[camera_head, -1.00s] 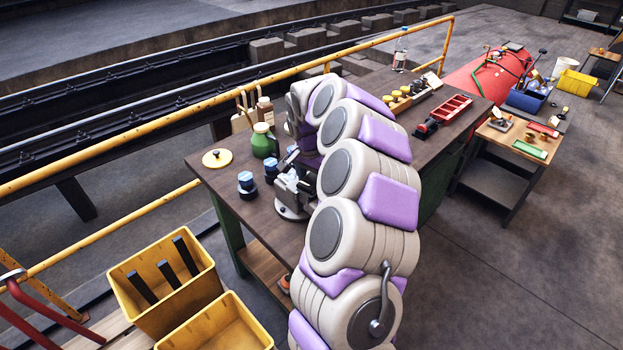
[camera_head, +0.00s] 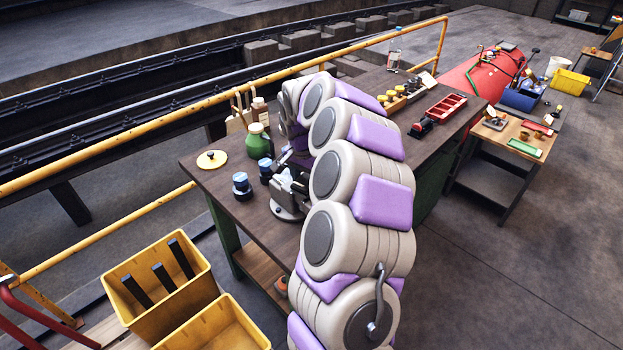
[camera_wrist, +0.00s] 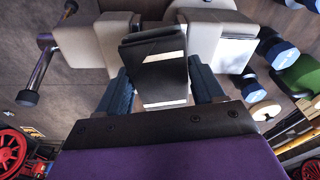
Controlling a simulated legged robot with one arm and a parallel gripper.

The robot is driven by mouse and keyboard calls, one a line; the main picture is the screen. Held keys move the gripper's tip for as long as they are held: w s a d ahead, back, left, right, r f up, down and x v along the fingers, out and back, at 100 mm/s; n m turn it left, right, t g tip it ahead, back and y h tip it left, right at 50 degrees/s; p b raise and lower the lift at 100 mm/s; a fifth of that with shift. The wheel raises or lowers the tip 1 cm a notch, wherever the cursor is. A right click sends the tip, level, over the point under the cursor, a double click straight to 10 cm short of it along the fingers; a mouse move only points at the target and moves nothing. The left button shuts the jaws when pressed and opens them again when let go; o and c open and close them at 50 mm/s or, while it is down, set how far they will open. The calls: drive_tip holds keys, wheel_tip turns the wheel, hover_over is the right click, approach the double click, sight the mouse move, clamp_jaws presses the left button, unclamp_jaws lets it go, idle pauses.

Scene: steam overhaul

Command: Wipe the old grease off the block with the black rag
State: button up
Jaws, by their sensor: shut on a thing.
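My gripper (camera_wrist: 161,72) shows in the wrist view, its two dark fingers on either side of a dark, flat, folded-looking piece, which I take to be the black rag (camera_wrist: 152,62). A pale strip and a lighter lower face show on it. The vise (camera_wrist: 85,45) lies just beyond, with pale jaw parts on both sides of the rag. In the head view the vise (camera_head: 286,207) stands on the workbench (camera_head: 225,190), partly behind my arm. A light grey piece at its jaws may be the block (camera_head: 288,180). Its grease cannot be made out. My arm mostly hides the gripper there.
Blue-topped jars (camera_head: 241,184), a green jar (camera_head: 257,142) and a round yellow lid (camera_head: 212,160) stand left of the vise. A red tray (camera_head: 446,107) lies at the bench's far right. Yellow bins (camera_head: 155,318) and a yellow rail (camera_head: 120,205) border the left.

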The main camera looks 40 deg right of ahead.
drive_tip(key=shift+a, duration=0.2)
drive_tip(key=shift+d+f+p, duration=0.1)
drive_tip(key=shift+d+p, duration=0.35)
drive_tip(key=shift+d, duration=1)
drive_tip(key=shift+a+f+b, duration=0.15)
drive_tip(key=shift+a+b, duration=0.35)
drive_tip(key=shift+a+r+b, duration=0.25)
drive_tip(key=shift+a+b, duration=0.05)
drive_tip(key=shift+a, duration=0.9)
drive_tip(key=shift+d+r+p, duration=0.3)
drive_tip(key=shift+r, duration=0.25)
drive_tip(key=shift+d+r+p, duration=0.25)
drive_tip(key=shift+d+r, duration=0.05)
drive_tip(key=shift+r, duration=0.25)
drive_tip(key=shift+d+r+p, duration=0.25)
drive_tip(key=shift+r+p, duration=0.25)
drive_tip(key=shift+r, duration=0.75)
drive_tip(key=shift+d+r+p, duration=0.2)
drive_tip(key=shift+r+p, duration=0.3)
drive_tip(key=shift+r, duration=0.7)
